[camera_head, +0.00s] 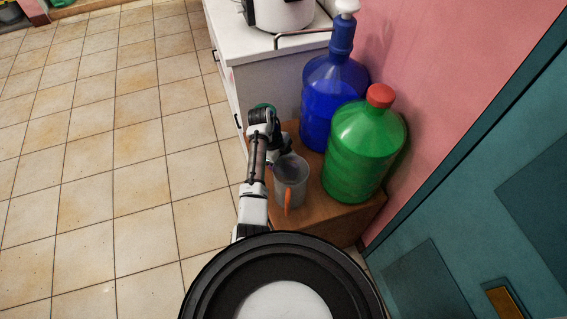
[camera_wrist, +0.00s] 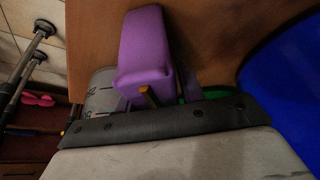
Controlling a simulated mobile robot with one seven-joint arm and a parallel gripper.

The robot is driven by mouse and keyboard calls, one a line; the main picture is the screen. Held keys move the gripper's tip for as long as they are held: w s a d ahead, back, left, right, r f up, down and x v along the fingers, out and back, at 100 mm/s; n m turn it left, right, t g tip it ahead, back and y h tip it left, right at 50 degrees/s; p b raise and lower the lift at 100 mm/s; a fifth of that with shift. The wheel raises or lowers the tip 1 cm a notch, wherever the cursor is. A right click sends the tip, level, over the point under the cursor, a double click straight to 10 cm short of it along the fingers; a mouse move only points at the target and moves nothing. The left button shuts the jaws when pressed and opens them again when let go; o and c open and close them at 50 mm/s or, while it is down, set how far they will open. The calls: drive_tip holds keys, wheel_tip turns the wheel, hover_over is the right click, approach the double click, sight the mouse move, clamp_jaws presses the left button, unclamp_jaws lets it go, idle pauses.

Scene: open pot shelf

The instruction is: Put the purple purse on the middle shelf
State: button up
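The purple purse (camera_wrist: 146,45) shows large in the wrist view, against a brown wooden surface (camera_wrist: 210,30). My gripper (camera_wrist: 150,95) is right beside the purse, at its lower end in that view. Its fingers are mostly hidden by the purse and the dark bar in front, so I cannot tell whether it is open or shut on the purse. In the head view my arm reaches over the wooden shelf top (camera_head: 330,214), and the purse is mostly hidden behind the arm and a grey mug. The middle shelf cannot be made out.
On the wooden top stand a grey mug (camera_head: 291,183) with an orange handle, a green bottle (camera_head: 362,150) with a red cap and a blue bottle (camera_head: 331,100). A white cabinet (camera_head: 270,85) is behind. A teal door (camera_head: 480,200) is at right. Tiled floor (camera_head: 110,150) is free at left.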

drive_tip(key=shift+f, duration=0.25)
idle(0.4)
drive_tip(key=c, duration=0.8)
drive_tip(key=shift+r, duration=0.1)
wheel_tip(320, 180, up, 20)
drive_tip(key=p, duration=0.5)
drive_tip(key=shift+r, duration=0.2)
drive_tip(key=shift+a, duration=0.15)
